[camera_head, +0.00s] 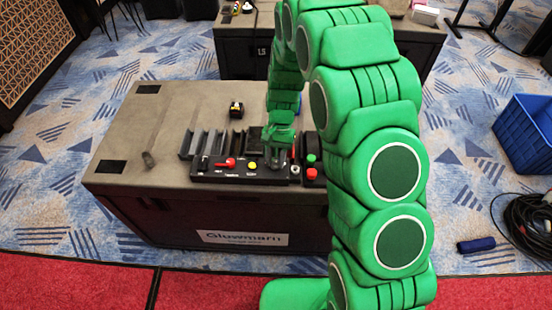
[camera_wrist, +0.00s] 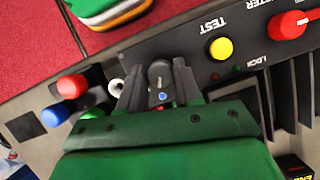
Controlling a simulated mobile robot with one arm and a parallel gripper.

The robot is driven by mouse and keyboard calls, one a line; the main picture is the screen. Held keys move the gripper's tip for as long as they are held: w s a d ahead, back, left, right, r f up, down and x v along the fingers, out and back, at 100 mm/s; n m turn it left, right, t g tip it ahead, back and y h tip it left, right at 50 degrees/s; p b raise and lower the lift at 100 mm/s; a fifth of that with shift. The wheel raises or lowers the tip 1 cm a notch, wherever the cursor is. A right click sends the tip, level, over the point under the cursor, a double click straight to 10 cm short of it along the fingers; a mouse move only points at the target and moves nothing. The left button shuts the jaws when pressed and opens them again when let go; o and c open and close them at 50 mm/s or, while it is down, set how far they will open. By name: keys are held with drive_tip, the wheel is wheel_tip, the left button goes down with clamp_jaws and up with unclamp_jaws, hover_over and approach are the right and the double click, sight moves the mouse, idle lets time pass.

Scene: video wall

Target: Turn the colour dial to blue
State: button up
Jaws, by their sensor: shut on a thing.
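The colour dial (camera_wrist: 159,73) is a dark round knob on the black control panel (camera_head: 240,178), upper middle in the wrist view. My gripper (camera_wrist: 158,75) has its two dark fingers on either side of the knob and is shut on it. A small blue mark (camera_wrist: 163,96) shows at the knob's near side. The other colour marks and the pointer cannot be read clearly. In the head view my gripper (camera_head: 279,148) reaches down to the right part of the panel, and the dial is hidden there.
A yellow TEST button (camera_wrist: 221,48) and a red knob (camera_wrist: 288,25) sit right of the dial in the wrist view. Red (camera_wrist: 72,86) and blue (camera_wrist: 55,115) buttons stand left. The panel lies on a grey case (camera_head: 125,135). A blue crate (camera_head: 525,130) stands right.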

drive_tip(key=shift+n, duration=0.3)
idle(0.4)
drive_tip(key=o, duration=1)
drive_tip(key=shift+o, duration=0.2)
drive_tip(key=v, duration=0.7)
drive_tip(key=shift+w+r, duration=0.2)
drive_tip(key=shift+r, duration=0.15)
